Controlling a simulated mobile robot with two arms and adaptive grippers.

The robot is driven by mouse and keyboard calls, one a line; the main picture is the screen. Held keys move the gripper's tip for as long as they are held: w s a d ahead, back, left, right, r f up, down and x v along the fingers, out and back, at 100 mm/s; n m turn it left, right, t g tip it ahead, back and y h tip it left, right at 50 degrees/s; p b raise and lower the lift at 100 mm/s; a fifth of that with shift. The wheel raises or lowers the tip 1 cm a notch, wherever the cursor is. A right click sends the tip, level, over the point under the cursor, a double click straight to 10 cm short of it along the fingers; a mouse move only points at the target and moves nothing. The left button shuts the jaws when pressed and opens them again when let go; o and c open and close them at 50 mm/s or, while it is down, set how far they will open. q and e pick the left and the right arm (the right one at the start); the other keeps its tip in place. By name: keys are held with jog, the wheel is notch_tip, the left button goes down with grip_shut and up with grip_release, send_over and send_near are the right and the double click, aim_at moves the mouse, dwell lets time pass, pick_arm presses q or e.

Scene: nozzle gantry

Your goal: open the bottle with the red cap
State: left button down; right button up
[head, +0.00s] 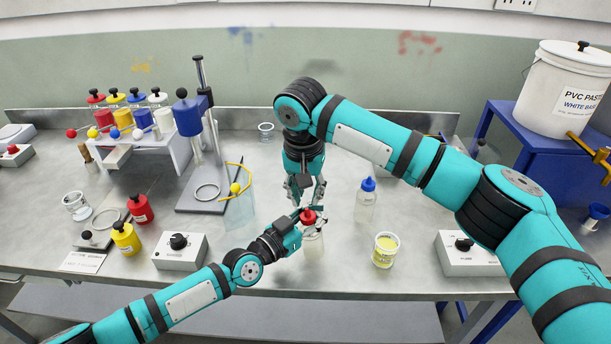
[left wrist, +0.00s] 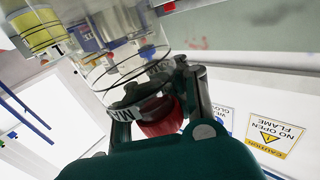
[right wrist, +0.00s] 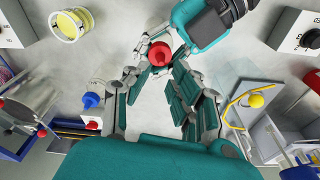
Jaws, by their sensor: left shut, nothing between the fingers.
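The bottle with the red cap (head: 313,246) stands upright near the front middle of the table. Its red cap (head: 308,216) is on top and also shows in the right wrist view (right wrist: 160,54) and the left wrist view (left wrist: 160,118). My left gripper (head: 297,226) is at the bottle's upper left, close beside the cap, with its fingers shut; their exact contact with the bottle is hidden. My right gripper (head: 306,202) points down just above and behind the cap. Its fingers (right wrist: 158,68) are apart, with the cap near their tips and no clear grip on it.
A blue-capped bottle (head: 366,200) and a yellow-filled jar (head: 385,250) stand to the right.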

aim_at(307, 209)
jog(key=f, duration=0.4)
jog(key=shift+w+d+f, duration=0.1)
jog(key=shift+w+f, duration=0.3)
grip_shut()
jog(key=n, duration=0.5)
jog(key=shift+w+d+g+y, duration=0.1)
jog(key=shift+g+y, duration=0.2)
jog(key=shift+y, duration=0.1)
jog(key=shift+w+d+r, duration=0.1)
jog(key=shift+w, duration=0.05)
dwell(0.4)
